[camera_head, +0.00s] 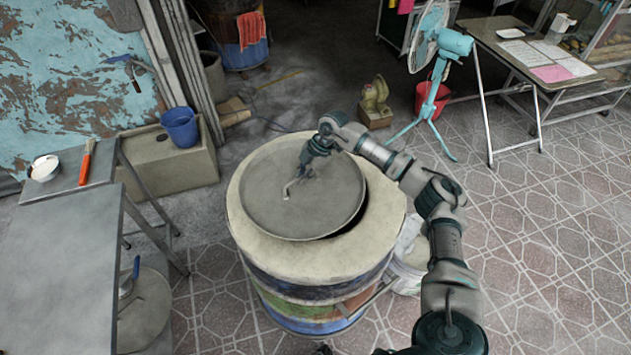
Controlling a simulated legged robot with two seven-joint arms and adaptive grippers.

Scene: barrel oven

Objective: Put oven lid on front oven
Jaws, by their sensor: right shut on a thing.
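The front oven (382,215) is a barrel with a wide pale rim and a colour-banded body, in the middle of the head view. The round grey oven lid (330,203) lies over its mouth, shifted to the left. A dark crescent of the opening shows along the lid's right and near right edge. I cannot tell whether the lid rests on the rim or hovers just above it. My right gripper (304,172) reaches over from the right and is shut on the lid's handle (288,190), partly hiding it. My left gripper is not in view.
A grey metal table (65,270) stands at the left. A blue bucket (180,127) sits on a concrete basin behind it. Another barrel (228,38) with an orange cloth stands at the back. A turquoise fan (440,75) stands back right. Tiled floor at the right is clear.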

